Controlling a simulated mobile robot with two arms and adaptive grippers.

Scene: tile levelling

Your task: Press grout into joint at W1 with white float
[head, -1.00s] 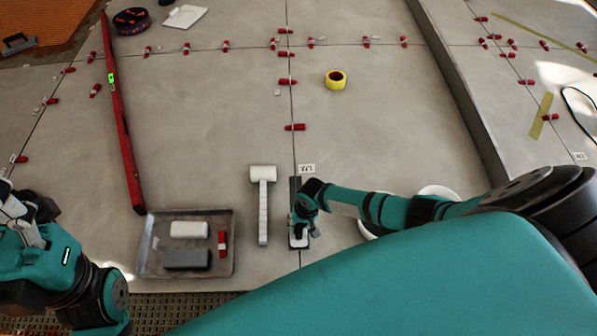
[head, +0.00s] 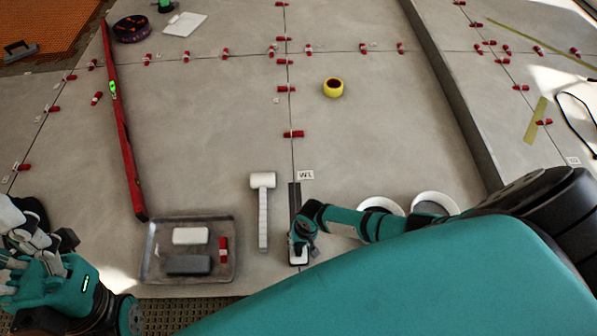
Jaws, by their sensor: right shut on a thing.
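The label W1 (head: 305,175) lies on the grey tiles beside a thin joint line. A dark grey strip (head: 295,196) lies along that joint, just left of and below the label. My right gripper (head: 303,236) is over the near end of the strip and is shut on the white float (head: 298,260). Only a white edge of the float shows below the gripper; the rest is hidden by it. Contact between float and tile cannot be told. My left gripper (head: 28,243) is at the left edge, partly out of frame, and its fingers are unclear.
A white mallet (head: 263,212) lies just left of the joint. A metal tray (head: 150,262) holds a white block, a grey block and a red piece. White buckets (head: 436,204) stand to the right.

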